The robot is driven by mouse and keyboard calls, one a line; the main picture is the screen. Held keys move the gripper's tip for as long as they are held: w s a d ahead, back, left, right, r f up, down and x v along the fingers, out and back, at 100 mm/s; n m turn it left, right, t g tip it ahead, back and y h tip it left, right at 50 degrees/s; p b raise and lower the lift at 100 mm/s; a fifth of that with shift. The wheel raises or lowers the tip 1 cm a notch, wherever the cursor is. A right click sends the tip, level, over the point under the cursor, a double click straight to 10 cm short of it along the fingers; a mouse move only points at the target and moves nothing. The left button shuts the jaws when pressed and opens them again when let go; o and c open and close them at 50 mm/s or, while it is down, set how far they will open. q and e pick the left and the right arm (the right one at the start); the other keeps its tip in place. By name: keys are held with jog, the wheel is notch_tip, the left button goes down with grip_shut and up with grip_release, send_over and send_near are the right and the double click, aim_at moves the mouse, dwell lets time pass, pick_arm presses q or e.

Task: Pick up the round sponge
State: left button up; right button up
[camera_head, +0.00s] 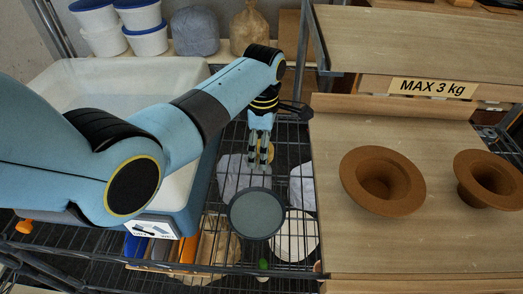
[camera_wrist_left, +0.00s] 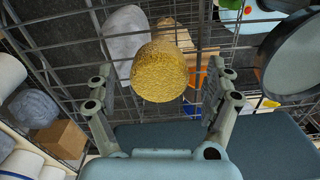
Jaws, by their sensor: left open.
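A round, yellow, rough-textured sponge (camera_wrist_left: 160,70) shows in the left wrist view, between the fingers of my left gripper (camera_wrist_left: 160,78). The fingers are spread apart and I see no finger closed on it. My right gripper is not in view.
A grey-blue round dish (camera_head: 256,214) is just in front of the gripper. The wire rack (camera_head: 215,262) holds pale rounded things. A white basin (camera_head: 130,82) stands left; a wooden shelf with brown flared pots (camera_head: 383,182) stands right.

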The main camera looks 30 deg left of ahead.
pick_arm(q)
jog(key=shift+f, duration=0.65)
jog(key=c, duration=1.1)
jog(key=shift+o, duration=0.2)
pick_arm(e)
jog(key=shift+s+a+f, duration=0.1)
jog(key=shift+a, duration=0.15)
pick_arm(q)
jog(key=shift+r, duration=0.25)
notch_tip(320, 180, up, 9)
jog(key=shift+r, duration=0.3)
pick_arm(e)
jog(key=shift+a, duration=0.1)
